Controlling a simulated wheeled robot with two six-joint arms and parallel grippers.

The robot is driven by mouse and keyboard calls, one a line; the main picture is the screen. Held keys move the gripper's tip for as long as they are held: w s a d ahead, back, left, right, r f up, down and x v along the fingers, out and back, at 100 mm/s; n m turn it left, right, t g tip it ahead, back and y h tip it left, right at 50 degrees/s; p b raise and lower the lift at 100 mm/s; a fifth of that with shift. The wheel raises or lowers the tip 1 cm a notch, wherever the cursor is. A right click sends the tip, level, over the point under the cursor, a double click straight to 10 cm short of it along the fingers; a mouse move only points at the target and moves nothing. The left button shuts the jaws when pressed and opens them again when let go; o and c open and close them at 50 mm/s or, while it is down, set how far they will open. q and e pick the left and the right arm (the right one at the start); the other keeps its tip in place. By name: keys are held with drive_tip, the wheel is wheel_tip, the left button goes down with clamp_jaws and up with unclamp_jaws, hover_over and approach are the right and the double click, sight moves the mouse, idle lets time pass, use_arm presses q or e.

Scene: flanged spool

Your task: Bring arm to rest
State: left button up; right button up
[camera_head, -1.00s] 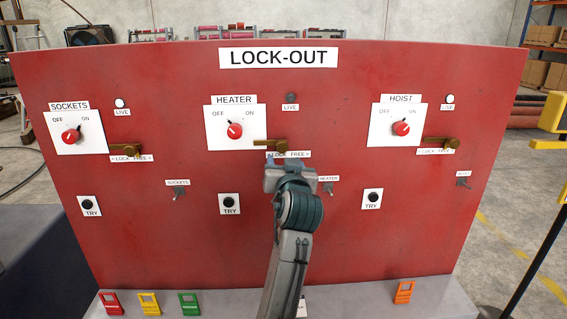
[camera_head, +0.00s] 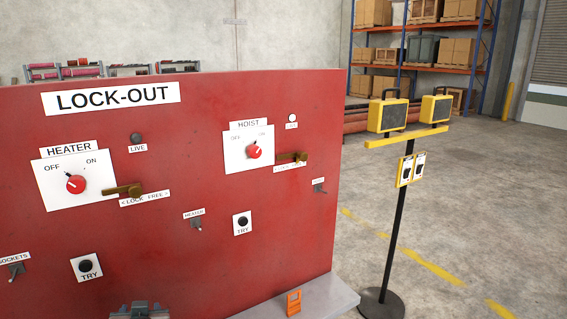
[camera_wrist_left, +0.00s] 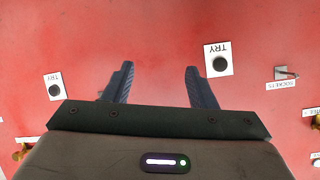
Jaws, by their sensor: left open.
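My left gripper (camera_wrist_left: 158,66) is open and empty in the left wrist view, its two dark fingers apart in front of the red panel (camera_wrist_left: 150,30). A TRY button (camera_wrist_left: 219,63) shows right of the fingers and another (camera_wrist_left: 54,86) to the left. In the head view, a grey piece of my arm (camera_head: 142,311) shows at the bottom edge, before the red lock-out panel (camera_head: 170,245); the rest is cut off. The HEATER knob (camera_head: 76,184) and HOIST knob (camera_head: 253,151) are red on white plates. My right gripper is not in view.
Brass hasps (camera_head: 124,191) stick out beside the knobs. An orange tag (camera_head: 294,302) stands on the grey ledge (camera_head: 325,297). A black stand (camera_head: 396,230) with yellow lamps (camera_head: 388,115) is right of the panel. The floor beyond it is open.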

use_arm(q)
drive_tip(key=s+d+f+m+g+h, duration=0.1)
drive_tip(key=s+d+f+g+h, duration=0.15)
drive_tip(key=s+f, duration=0.55)
drive_tip(key=s+d+f+m+g+h, duration=0.1)
drive_tip(key=s+f+m+g, duration=0.2)
drive_tip(key=s, duration=0.9)
drive_tip(key=s+d+f+g+h, duration=0.2)
drive_tip(key=s+f, duration=0.5)
drive_tip(key=s, duration=0.3)
drive_tip(key=a+f+g, duration=0.2)
drive_tip(key=a+f, duration=0.1)
drive_tip(key=f, duration=2.7)
drive_tip(key=s+a+f, duration=0.1)
drive_tip(key=s+f, duration=1.7)
drive_tip(key=f, duration=0.1)
drive_tip(key=shift+a+f+n+g, duration=0.2)
drive_tip(key=shift+a+n+g, duration=0.1)
drive_tip(key=shift+n+g, duration=0.1)
